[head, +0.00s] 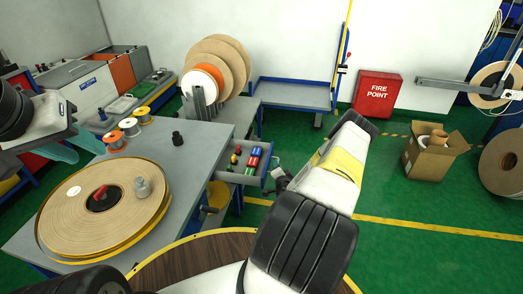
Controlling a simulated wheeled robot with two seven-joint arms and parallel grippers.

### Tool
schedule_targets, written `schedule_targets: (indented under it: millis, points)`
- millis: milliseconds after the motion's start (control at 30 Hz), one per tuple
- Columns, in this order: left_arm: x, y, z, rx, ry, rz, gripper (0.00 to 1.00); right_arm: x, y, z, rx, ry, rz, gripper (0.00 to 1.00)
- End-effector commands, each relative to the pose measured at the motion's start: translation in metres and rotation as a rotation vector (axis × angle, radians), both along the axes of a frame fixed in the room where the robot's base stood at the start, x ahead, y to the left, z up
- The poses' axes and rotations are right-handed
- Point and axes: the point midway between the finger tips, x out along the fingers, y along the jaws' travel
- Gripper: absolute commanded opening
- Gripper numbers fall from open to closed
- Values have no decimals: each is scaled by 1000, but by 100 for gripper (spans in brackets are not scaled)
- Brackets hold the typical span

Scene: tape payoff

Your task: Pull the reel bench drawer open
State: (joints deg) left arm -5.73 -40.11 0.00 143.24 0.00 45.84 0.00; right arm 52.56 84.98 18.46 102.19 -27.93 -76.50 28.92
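The reel bench (203,150) is a grey-topped table in the left half of the head view. Its drawer (236,177) sticks out from the bench's right side, with the inside showing. My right gripper (277,179) is at the drawer's outer front edge, low beside the blue front. It is small and partly hidden by my own arm, so I cannot tell whether its fingers are shut on the handle.
A large tape reel (128,193) lies on the bench, with small spools (130,127) behind it. Upright reels (226,60) stand at the back. A blue-framed cart (290,95), a red fire point box (377,94) and a cardboard box (430,157) stand beyond. Green floor right of the drawer is clear.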

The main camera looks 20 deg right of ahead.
Motion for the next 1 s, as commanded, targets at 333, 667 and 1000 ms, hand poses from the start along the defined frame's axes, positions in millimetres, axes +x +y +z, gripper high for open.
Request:
schedule_targets:
  millis: [333, 667, 1000]
  points:
    - [0, 0, 0, 0, 0, 0, 36, -50, 14, 11, 2, 2, 0, 18]
    - [0, 0, 0, 0, 0, 0, 36, -56, 16, 13, 1, 2, 1, 18]
    - [0, 0, 0, 0, 0, 0, 36, -56, 16, 12, 1, 2, 1, 18]
